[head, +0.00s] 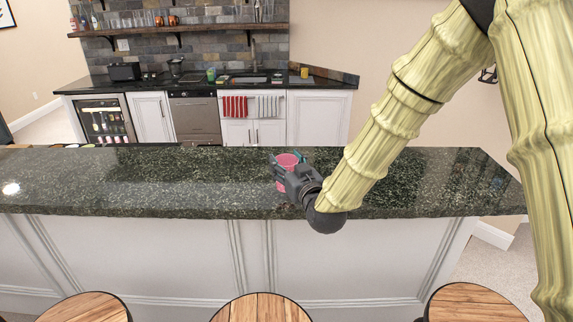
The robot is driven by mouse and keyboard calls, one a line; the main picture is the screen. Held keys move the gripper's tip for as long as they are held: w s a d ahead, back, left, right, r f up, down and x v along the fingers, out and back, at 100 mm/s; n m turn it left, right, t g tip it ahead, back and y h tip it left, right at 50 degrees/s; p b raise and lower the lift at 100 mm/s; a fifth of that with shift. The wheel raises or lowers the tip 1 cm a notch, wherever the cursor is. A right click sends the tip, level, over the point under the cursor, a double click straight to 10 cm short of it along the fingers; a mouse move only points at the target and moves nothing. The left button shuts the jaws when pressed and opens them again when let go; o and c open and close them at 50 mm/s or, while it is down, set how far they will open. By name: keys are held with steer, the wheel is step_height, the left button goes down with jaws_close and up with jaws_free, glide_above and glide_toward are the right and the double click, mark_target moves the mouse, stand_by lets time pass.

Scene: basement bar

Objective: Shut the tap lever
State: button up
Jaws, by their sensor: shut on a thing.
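My gripper (280,172) is over the dark granite bar counter (150,185) and is shut on a pink cup (288,160). The gripper covers part of the cup, and I cannot tell whether the cup touches the counter. A small tap (252,54) rises at the sink on the far back counter, well beyond my gripper. Its lever is too small to make out, so I cannot tell its position.
Wooden stool tops (261,308) stand along the near side of the bar. The back counter (150,84) holds several small items beneath a wooden shelf (180,30). The bar top right of my gripper is mostly clear.

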steer(key=shift+w+p, duration=0.4)
steer(key=shift+w, duration=0.8)
steer(key=shift+w+f+p, duration=0.1)
steer(key=shift+f+p, duration=0.8)
steer(key=shift+f, duration=0.95)
steer(key=shift+f, duration=0.2)
steer(key=o, duration=1.3)
